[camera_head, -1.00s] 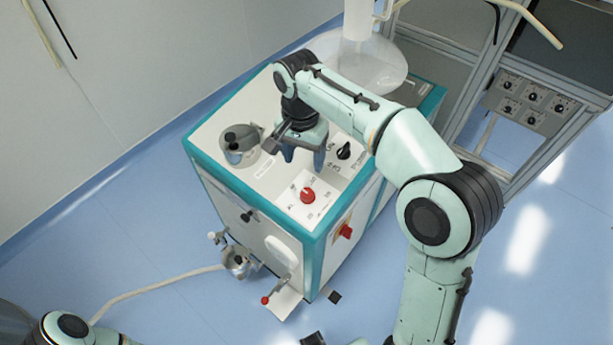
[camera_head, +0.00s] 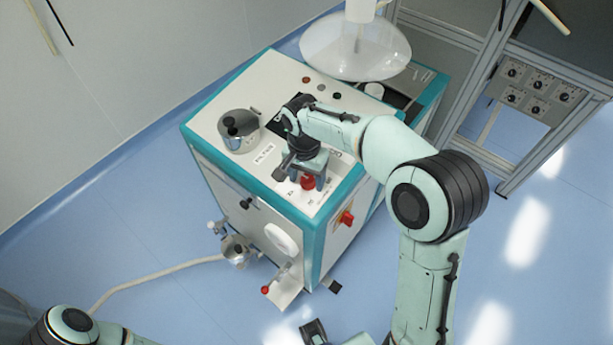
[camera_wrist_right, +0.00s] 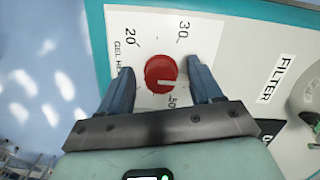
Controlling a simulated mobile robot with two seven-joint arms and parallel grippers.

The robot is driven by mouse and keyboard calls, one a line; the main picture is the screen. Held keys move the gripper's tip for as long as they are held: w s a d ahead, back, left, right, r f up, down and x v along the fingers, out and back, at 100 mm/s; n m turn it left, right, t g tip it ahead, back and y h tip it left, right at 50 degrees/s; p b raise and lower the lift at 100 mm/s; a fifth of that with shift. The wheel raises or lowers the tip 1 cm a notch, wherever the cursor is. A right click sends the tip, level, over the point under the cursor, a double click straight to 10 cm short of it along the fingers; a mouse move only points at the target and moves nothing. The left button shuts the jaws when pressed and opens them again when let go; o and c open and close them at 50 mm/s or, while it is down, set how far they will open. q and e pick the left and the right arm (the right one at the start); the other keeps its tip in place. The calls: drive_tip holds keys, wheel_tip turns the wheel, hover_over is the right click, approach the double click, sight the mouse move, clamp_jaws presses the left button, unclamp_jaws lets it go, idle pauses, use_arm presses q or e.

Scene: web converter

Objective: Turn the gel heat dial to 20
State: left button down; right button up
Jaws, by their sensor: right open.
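The gel heat dial is a round red knob on a white label plate. In the right wrist view, the dial (camera_wrist_right: 160,73) sits between the two fingers, with a white mark on its side nearest the palm. The numbers 20, 30 and 50 show around it, with 20 at upper left; the fingers partly hide the label. In the head view, the red dial (camera_head: 308,183) shows under my right gripper (camera_head: 307,180). My right gripper (camera_wrist_right: 163,85) is open, one finger on either side of the dial, with small gaps visible.
The white and teal machine (camera_head: 320,225) carries a metal pot (camera_head: 239,130) and a clear bowl (camera_head: 355,50). A red switch (camera_head: 346,217) is on its side. In the wrist view a FILTER label (camera_wrist_right: 276,78) lies right of the dial. Blue floor (camera_head: 130,225) is open at left.

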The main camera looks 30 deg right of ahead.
drive_tip(key=c, duration=1.1)
drive_tip(key=shift+o, duration=0.2)
